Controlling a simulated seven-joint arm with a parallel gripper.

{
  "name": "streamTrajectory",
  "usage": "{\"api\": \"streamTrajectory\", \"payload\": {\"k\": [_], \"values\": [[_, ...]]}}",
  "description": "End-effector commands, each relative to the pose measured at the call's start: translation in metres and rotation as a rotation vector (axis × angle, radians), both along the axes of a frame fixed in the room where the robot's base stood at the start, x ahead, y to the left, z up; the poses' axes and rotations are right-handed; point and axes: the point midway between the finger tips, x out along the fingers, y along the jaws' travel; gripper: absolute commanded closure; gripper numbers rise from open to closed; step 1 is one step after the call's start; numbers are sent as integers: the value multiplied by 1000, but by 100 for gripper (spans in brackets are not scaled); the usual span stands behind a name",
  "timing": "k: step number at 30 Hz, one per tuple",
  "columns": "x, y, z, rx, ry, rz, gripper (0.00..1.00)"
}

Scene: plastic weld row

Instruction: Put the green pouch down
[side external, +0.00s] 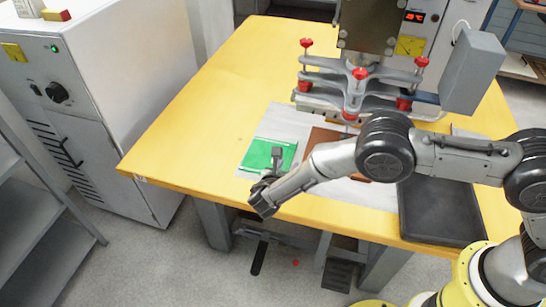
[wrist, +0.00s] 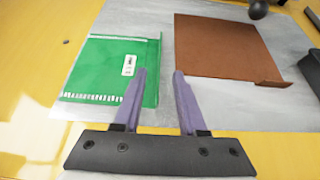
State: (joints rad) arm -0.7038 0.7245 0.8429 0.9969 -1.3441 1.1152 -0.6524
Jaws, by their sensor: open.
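The green pouch (side external: 260,153) lies flat on the light grey sheet on the yellow table, near the table's front left edge. In the wrist view the green pouch (wrist: 112,70) shows a white label and a row of white marks along its near edge. My gripper (side external: 275,158) is over the pouch's right part in the side view.
A brown sheet (wrist: 222,47) lies right of the pouch. A black tray (side external: 440,212) sits at the table's right. The welding press with red knobs (side external: 359,74) stands behind. The yellow table (side external: 215,100) is clear at left.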

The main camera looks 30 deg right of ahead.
Motion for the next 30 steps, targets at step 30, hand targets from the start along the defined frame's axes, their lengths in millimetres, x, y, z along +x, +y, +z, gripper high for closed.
{"api": "streamTrajectory", "payload": {"k": [30], "values": [[38, -37, -30, 1, 0, 0, 88]]}}
